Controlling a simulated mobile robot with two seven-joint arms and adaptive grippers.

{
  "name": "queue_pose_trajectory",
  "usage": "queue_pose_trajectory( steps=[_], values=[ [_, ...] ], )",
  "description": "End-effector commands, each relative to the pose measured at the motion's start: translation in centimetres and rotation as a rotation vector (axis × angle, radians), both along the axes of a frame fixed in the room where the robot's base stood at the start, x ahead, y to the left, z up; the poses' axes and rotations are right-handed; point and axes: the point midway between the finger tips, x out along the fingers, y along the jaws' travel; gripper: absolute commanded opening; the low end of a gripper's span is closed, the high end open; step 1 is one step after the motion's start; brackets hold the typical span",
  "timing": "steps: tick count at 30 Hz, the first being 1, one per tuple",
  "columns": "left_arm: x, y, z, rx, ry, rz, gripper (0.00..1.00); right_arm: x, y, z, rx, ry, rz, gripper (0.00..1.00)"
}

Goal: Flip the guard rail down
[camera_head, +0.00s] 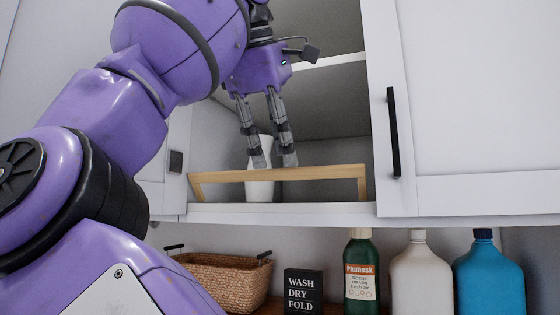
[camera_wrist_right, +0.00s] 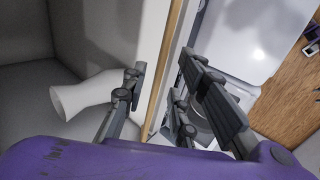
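The guard rail (camera_head: 325,173) is a light wooden bar with short end legs. It stands upright across the front of an open cabinet shelf. My right gripper (camera_head: 273,165) points down just above the rail's middle-left part, its fingers apart and empty. In the right wrist view, the rail (camera_wrist_right: 172,38) runs between the fingers of the open gripper (camera_wrist_right: 165,105), with one finger on the cabinet side and one on the outer side. I cannot tell whether a finger touches it. My left gripper is not in view.
A white vase (camera_head: 260,189) stands behind the rail; it also shows in the right wrist view (camera_wrist_right: 85,95). A closed door with a black handle (camera_head: 393,132) is at right. Below are a basket (camera_head: 228,280), a black sign (camera_head: 303,291) and bottles (camera_head: 362,280).

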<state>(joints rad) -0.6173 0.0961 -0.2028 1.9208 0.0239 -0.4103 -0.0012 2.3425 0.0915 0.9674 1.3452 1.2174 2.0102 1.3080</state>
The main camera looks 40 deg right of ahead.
Motion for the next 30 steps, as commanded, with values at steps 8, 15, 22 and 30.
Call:
queue_pose_trajectory(
  steps=[8, 15, 22, 30],
  values=[
    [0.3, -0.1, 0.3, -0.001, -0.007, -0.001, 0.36, 0.7, -1.4, -2.1, -0.002, -0.001, -0.001, 0.27],
    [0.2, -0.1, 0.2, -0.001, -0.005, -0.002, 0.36, 0.8, -1.5, -2.3, -0.002, 0.000, 0.001, 0.27],
    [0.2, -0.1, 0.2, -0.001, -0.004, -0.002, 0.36, 0.8, -1.5, -2.3, -0.001, 0.000, 0.001, 0.02],
    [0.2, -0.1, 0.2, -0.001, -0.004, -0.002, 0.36, 0.8, -1.5, -2.3, -0.004, -0.001, 0.001, 0.00]
  ],
)
